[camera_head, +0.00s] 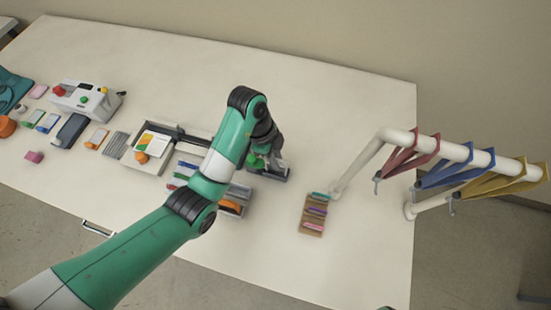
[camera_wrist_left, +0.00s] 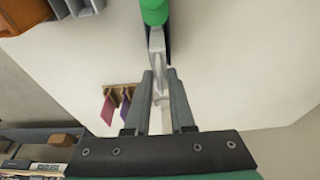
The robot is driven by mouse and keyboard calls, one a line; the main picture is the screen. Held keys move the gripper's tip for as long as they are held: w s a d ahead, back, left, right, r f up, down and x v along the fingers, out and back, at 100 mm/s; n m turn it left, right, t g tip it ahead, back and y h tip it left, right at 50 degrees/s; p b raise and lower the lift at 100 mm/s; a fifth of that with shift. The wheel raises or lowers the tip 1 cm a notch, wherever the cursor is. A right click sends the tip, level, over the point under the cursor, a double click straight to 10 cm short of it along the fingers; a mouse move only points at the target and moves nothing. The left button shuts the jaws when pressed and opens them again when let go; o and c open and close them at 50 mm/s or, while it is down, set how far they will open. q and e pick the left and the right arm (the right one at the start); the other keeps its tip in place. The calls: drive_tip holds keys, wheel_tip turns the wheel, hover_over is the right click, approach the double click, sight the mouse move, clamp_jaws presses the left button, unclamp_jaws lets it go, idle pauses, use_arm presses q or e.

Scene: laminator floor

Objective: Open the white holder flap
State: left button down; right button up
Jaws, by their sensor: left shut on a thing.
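My left gripper (camera_head: 264,160) is over a small dark-and-grey holder (camera_head: 276,173) near the middle of the table. A green rounded part (camera_head: 253,162) shows beside its fingers. In the left wrist view, the fingers (camera_wrist_left: 160,78) are shut on a narrow pale piece, apparently the white holder flap (camera_wrist_left: 157,45). It lies just below a green cylinder (camera_wrist_left: 153,12). My gripper and wrist hide much of the holder in the head view, so I cannot tell how far the flap is open. My right gripper is not in view.
Left of my arm are a tray with a printed card (camera_head: 154,143), a grey-white machine (camera_head: 86,99) and several small coloured items. To the right lie a brown rack (camera_head: 312,215) and a white rail with coloured hangers (camera_head: 455,160). The table behind is clear.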

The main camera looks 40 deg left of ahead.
use_arm(q)
drive_tip(key=shift+w+d+r, duration=0.1)
drive_tip(key=shift+d+r, duration=0.15)
drive_tip(key=shift+r, duration=0.05)
drive_tip(key=shift+w+d+r, duration=0.1)
drive_tip(key=shift+d+r, duration=0.1)
drive_tip(key=shift+d, duration=0.1)
drive_tip(key=shift+w+d+r, duration=0.1)
drive_tip(key=shift+d, duration=0.35)
